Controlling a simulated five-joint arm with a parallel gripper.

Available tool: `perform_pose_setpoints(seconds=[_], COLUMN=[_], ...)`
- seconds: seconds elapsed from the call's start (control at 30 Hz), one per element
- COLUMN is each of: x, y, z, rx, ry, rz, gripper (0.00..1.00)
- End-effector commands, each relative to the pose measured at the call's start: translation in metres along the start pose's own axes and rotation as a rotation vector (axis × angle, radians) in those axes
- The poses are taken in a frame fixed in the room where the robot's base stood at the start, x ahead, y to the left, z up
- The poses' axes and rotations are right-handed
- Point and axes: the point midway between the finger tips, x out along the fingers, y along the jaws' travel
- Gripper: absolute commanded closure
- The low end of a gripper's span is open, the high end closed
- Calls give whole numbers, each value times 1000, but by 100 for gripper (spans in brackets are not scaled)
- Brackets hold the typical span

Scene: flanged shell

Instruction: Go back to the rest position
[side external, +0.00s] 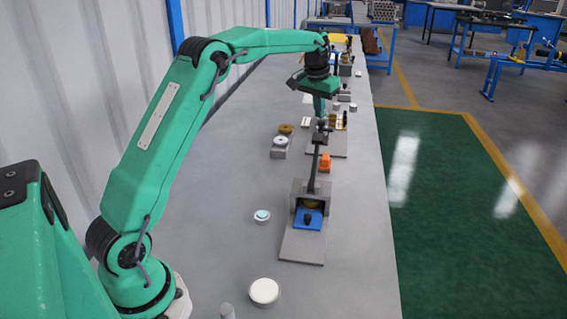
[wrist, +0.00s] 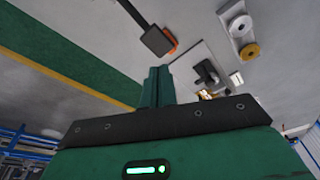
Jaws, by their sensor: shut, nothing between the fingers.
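My gripper (side external: 319,106) hangs from my arm above the far half of the grey bench, over a fixture plate. In the wrist view my gripper's green fingers (wrist: 157,84) are together with nothing between them. Nearer than the gripper, a grey fixture (side external: 300,240) with a dark upright lever holds a blue block (side external: 308,218).
A white ring (side external: 281,141) and a brass ring (side external: 286,129) sit left of my gripper; both show in the wrist view. A white disc (side external: 264,291) and a small teal-topped round part (side external: 262,216) stand on the near bench. The bench's left strip (side external: 215,165) is clear.

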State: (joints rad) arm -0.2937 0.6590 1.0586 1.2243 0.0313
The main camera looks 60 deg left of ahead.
Motion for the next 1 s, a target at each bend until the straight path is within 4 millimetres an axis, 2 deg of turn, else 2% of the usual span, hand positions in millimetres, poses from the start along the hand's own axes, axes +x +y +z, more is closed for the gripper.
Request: perform_pose_setpoints(seconds=[0.27, 0.47, 0.67, 1.0], x=[-7, -29, -62, -108], y=[3, 14, 31, 54], z=[3, 19, 48, 113], rx=[4, 20, 46, 91], ry=[7, 23, 54, 107], rz=[1, 4, 10, 24], gripper=[100, 100, 100, 100])
